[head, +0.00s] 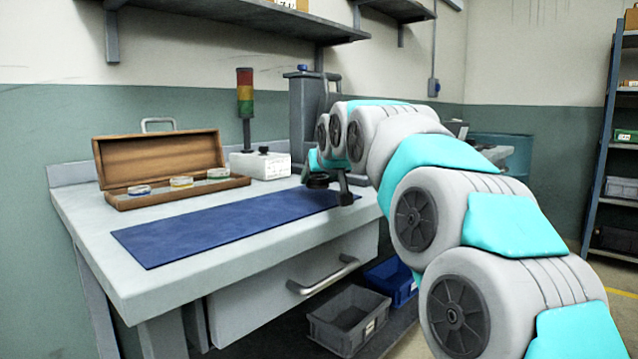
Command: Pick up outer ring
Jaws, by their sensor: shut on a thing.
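My gripper (340,187) is at the right end of the blue mat, at the end of my arm, low over the bench. It is shut on a dark round piece, which looks like the outer ring (317,181). The ring sticks out to the left of the fingers, near the far edge of the mat. My arm hides part of the gripper, and the exact grip is too small to see. I cannot tell whether the ring touches the bench.
The blue mat (215,228) is otherwise bare on the white workbench (90,225). An open wooden case (160,160) with several round pieces stands at the back left. A signal light (245,95) on a white box and a grey machine (303,115) stand behind the gripper.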

